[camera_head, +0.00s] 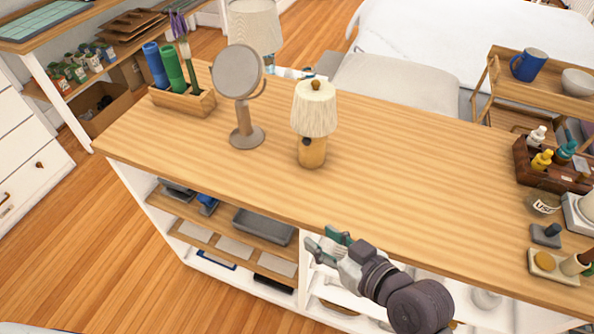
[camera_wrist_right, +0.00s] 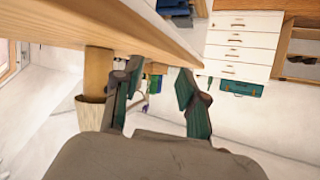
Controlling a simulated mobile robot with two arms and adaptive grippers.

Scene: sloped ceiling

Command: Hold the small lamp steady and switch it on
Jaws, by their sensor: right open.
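The small lamp stands upright on the wooden tabletop in the head view, with a pleated cream shade (camera_head: 314,110) and a wooden base (camera_head: 314,155). A small dark spot, perhaps the switch, shows on the base's left side. My right gripper (camera_head: 325,244) is open and empty at the front edge of the tabletop, in front of the lamp and apart from it. In the right wrist view, which looks upside down, its green-tipped fingers (camera_wrist_right: 158,88) are spread, and the lamp base (camera_wrist_right: 98,68) shows beyond the left finger. My left gripper is out of view.
A round mirror (camera_head: 238,72) on a stand is left of the lamp. The wooden tabletop (camera_head: 420,170) is clear right of the lamp up to a dark bottle box (camera_head: 550,170).

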